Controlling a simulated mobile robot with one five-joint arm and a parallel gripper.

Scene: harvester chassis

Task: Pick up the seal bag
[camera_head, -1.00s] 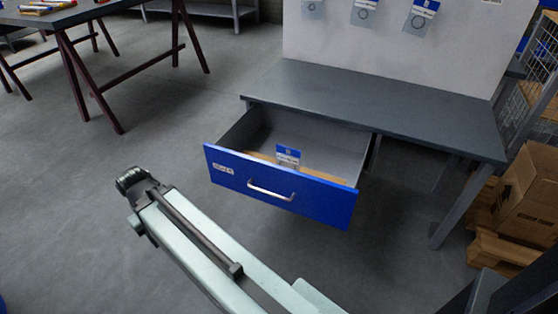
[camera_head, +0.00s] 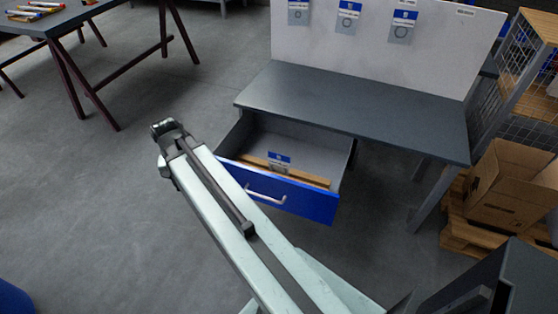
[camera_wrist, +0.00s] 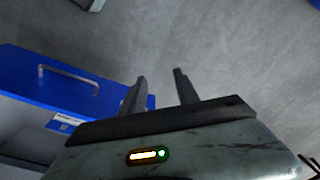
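A small clear bag with a blue-and-white label (camera_head: 279,160) stands in the open drawer (camera_head: 310,203) of the grey workbench, near the front wall and next to a tan strip. Similar bags hang on the white back panel: left (camera_head: 298,12), middle (camera_head: 347,17) and right (camera_head: 402,27). My gripper (camera_wrist: 158,76) is open and empty in the wrist view, its two dark fingers apart. The blue drawer front with its handle (camera_wrist: 66,78) is left of the fingers there. The bag is not visible in the wrist view. My arm hides the drawer's left front corner in the head view.
The workbench top (camera_head: 350,105) is bare and overhangs the drawer's rear. A cardboard box (camera_head: 510,185) on a pallet stands right of the bench. The floor left of the drawer is clear.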

